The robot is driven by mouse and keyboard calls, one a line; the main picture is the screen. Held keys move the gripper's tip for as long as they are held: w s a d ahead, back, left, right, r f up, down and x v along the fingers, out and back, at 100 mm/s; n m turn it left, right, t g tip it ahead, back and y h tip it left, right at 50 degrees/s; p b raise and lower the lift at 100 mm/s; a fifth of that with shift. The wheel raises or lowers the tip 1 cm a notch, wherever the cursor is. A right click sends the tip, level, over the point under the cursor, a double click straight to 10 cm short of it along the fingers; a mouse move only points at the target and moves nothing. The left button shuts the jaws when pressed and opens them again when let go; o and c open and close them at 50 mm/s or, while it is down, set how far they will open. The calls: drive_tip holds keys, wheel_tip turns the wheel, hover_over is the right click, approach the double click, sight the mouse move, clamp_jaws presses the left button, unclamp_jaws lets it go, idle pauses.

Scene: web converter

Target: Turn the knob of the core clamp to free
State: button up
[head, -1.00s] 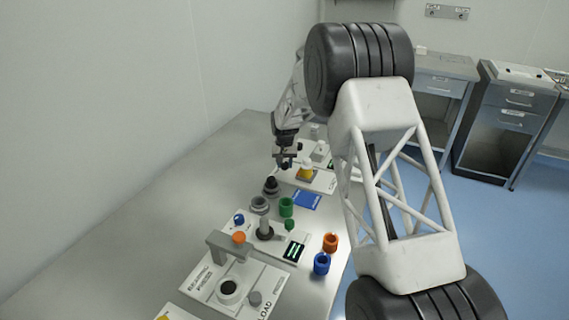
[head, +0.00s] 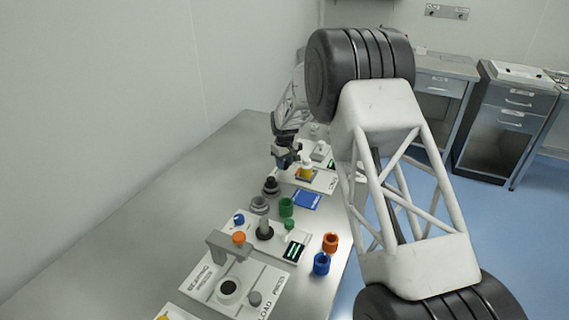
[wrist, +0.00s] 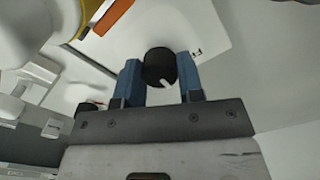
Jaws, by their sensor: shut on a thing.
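In the wrist view a round black knob (wrist: 158,62) with a white pointer mark sits between the two blue fingers of my gripper (wrist: 160,76). The fingers are shut on the knob's sides. The pointer mark faces the gripper's palm, slightly to the right. The knob stands on a white plate (wrist: 222,32) with a small dark mark, partly cut off, just right of the knob. In the head view my gripper (head: 284,160) is at the far left side of the white plate (head: 318,182) bearing a yellow part; the knob cannot be made out there.
The yellow part (wrist: 35,22) and an orange piece (wrist: 112,14) are close to the gripper in the wrist view. In the head view, green (head: 286,207), orange (head: 330,242) and blue (head: 321,263) rings stand nearer on the table. The table's left side is clear.

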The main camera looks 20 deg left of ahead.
drive_tip(key=n, duration=0.4)
drive_tip(key=shift+r+n, duration=0.1)
drive_tip(key=shift+n, duration=0.2)
drive_tip(key=n, duration=0.4)
idle(0.3)
drive_tip(key=o, duration=0.9)
drive_tip(key=shift+r, duration=3.85)
